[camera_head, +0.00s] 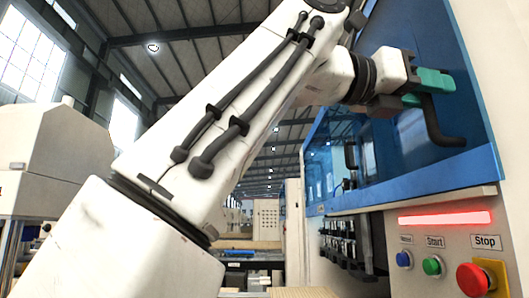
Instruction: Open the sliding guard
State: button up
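The sliding guard (376,178) is a blue-framed, see-through panel on the machine at the right. Its dark handle (436,128) stands out from the panel, with its lower end bent towards the guard. My gripper (423,91) has teal fingers and is at the upper part of the handle. One finger shows above and to the right, the other lower and to the left. The handle's top is hidden behind the fingers. I cannot tell whether the fingers are clamped on it or only around it. The guard appears to cover the machine front.
Below the guard, a panel carries a lit red bar (444,218), a blue button (403,259), a green Start button (432,266) and a red Stop knob (475,280). A white machine (62,150) stands at the left. My arm crosses the middle of the view.

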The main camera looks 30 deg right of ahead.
jog(key=b+v, duration=0.1)
jog(key=v, duration=0.9)
jog(key=shift+w+a, duration=0.2)
jog(key=shift+a, duration=0.15)
